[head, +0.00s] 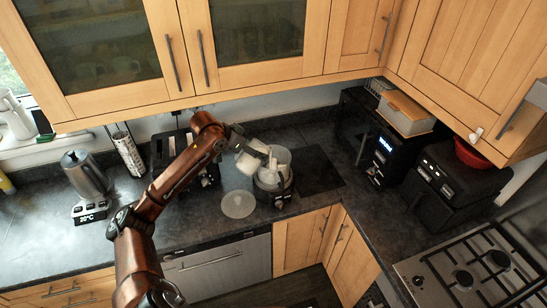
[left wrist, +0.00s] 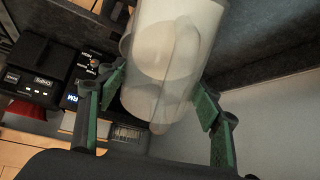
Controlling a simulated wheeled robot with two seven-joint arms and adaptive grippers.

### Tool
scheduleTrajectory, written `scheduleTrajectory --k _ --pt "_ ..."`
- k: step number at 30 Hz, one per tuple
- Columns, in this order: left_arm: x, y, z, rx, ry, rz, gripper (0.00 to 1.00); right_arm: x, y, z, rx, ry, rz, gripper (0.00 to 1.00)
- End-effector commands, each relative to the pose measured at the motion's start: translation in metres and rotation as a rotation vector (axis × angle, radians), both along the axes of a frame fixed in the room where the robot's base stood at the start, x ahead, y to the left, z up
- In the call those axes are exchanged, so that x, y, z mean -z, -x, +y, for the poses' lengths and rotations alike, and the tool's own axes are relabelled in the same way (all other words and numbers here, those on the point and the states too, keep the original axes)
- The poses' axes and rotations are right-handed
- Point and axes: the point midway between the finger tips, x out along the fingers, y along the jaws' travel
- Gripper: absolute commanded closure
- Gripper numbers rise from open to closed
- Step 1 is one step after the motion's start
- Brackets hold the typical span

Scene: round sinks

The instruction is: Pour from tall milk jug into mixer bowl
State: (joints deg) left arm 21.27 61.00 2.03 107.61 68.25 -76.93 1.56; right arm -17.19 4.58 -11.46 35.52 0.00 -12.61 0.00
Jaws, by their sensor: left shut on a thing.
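My left arm reaches over the counter in the head view. My left gripper (head: 260,152) is shut on the tall milk jug (head: 249,160), a pale jug held tilted beside and over the mixer bowl. In the left wrist view the jug (left wrist: 168,75) is a translucent whitish cylinder between the green-padded fingers of my left gripper (left wrist: 160,95). The mixer bowl (head: 284,157) is a clear bowl on a dark round base, partly hidden by the jug and gripper. I cannot tell whether any milk is flowing. My right gripper is not in view.
A clear round lid (head: 238,204) lies flat on the counter in front. A kettle (head: 86,174) stands at left, and a black toaster (head: 168,150) is behind my arm. A microwave (head: 368,135) and black air fryer (head: 452,178) stand at right. Wall cabinets (head: 270,75) overhang the counter.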

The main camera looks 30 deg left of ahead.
Motion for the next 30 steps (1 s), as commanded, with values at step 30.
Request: scheduleTrajectory --k 30 --pt "0.0009 -0.0018 -0.0004 0.000 -0.024 0.056 0.82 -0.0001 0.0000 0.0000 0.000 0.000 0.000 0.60"
